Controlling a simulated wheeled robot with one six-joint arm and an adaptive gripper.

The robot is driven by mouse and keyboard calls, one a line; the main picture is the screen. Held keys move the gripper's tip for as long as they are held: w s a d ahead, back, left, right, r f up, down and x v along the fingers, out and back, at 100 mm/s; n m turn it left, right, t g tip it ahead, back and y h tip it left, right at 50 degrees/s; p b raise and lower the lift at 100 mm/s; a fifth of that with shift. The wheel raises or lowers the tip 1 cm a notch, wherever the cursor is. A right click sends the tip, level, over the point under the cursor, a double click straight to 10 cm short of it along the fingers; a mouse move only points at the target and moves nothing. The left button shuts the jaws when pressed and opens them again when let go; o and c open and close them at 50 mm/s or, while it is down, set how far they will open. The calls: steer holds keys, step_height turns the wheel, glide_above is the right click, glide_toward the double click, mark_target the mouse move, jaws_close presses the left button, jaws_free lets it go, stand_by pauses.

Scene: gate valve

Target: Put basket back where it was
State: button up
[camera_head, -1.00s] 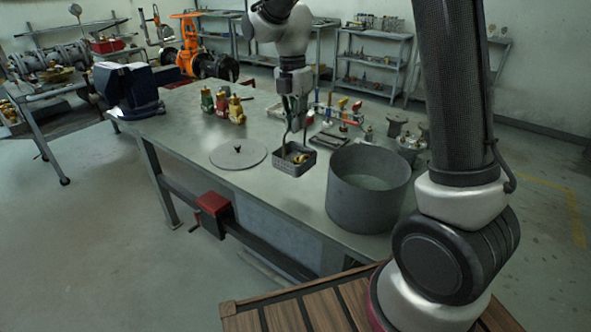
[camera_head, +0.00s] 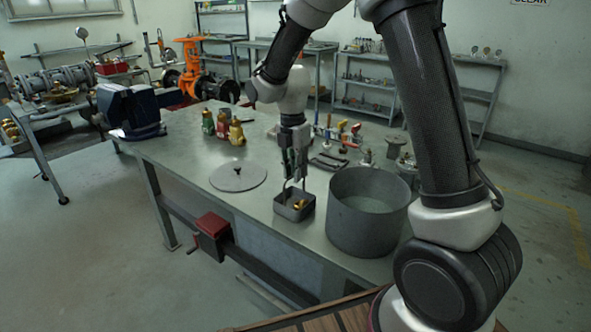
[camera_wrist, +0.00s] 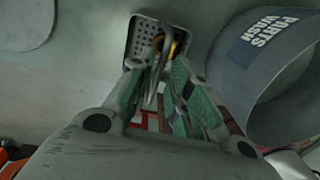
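The basket (camera_head: 282,210) is a small square grey perforated container with a thin upright handle and brass-coloured parts (camera_head: 299,204) inside. It is at or just above the bench top, left of the large grey round tub (camera_head: 352,225); I cannot tell whether it touches the bench. My gripper (camera_head: 294,180) points down over it, with its fingers closed around the handle. In the wrist view, the basket (camera_wrist: 143,32) lies beyond my fingertips (camera_wrist: 158,72), and the tub (camera_wrist: 235,75) reads "PARTS WASH". The fingers partly hide the basket there.
A round flat lid (camera_head: 225,180) lies left of the basket. Small red, yellow and green valves (camera_head: 222,127) stand behind it. A blue vise (camera_head: 130,112) is at the far left of the bench (camera_head: 190,160). Parts and tools lie behind the tub. The bench between lid and basket is clear.

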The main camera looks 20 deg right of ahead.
steer(key=shift+r, duration=0.1)
step_height(320, 180, up, 11)
steer(key=s+d+r+m+t, duration=0.1)
steer(key=s+d+r+m, duration=0.4)
steer(key=s+r+m, duration=0.1)
steer(key=s+d+m+t, duration=0.2)
steer(key=s+d+m, duration=0.3)
steer(key=s+m, duration=0.4)
steer(key=s+d+m+t, duration=0.2)
steer(key=s+d+m, duration=0.2)
steer(key=s+m, duration=0.6)
steer(key=shift+s+d+r, duration=0.3)
steer(key=shift+s+d, duration=0.05)
steer(key=shift+s, duration=0.55)
